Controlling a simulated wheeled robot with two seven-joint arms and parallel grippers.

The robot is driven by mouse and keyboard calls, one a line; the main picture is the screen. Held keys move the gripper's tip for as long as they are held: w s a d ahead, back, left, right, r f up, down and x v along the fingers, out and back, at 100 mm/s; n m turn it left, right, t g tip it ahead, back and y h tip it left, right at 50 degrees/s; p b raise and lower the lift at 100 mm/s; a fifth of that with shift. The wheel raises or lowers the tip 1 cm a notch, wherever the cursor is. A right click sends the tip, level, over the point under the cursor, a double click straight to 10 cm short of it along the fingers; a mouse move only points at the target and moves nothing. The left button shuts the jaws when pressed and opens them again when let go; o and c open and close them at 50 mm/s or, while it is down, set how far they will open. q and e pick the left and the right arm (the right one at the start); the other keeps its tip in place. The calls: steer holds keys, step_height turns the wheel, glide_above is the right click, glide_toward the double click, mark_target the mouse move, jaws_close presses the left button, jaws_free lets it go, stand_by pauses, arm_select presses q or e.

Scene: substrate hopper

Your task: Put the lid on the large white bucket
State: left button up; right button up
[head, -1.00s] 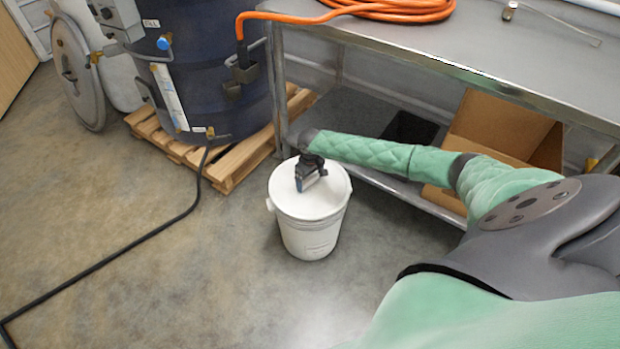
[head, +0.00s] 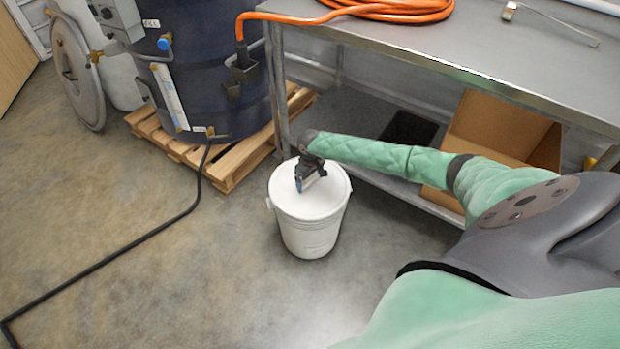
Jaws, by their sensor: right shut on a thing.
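The large white bucket (head: 309,237) stands upright on the concrete floor in front of the bench. The white lid (head: 327,193) lies over the bucket's top and appears level with its rim; I cannot tell whether it is pressed down all round. My right gripper (head: 300,187) is over the lid and shut on it, pointing down near the lid's middle. The gripper hides the part of the lid it holds. My left gripper is out of view.
A metal bench (head: 430,57) with an orange hose (head: 400,8) stands behind the bucket. A cardboard box (head: 500,130) sits on its lower shelf. A dark blue tank (head: 215,80) stands on a wooden pallet (head: 232,168). A black cable (head: 120,259) crosses otherwise clear floor at left.

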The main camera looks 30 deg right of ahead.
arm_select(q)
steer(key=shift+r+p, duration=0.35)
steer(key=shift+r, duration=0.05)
arm_select(e)
steer(key=shift+f, duration=0.45)
stand_by(0.4)
steer(key=o, duration=0.7)
steer(key=shift+o, duration=0.2)
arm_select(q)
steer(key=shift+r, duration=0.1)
arm_select(e)
steer(key=shift+r, duration=0.6)
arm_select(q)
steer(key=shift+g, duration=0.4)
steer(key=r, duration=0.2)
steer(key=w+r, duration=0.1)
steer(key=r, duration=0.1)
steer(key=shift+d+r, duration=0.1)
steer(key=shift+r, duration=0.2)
arm_select(e)
step_height(320, 180, up, 7)
steer(key=shift+f, duration=0.15)
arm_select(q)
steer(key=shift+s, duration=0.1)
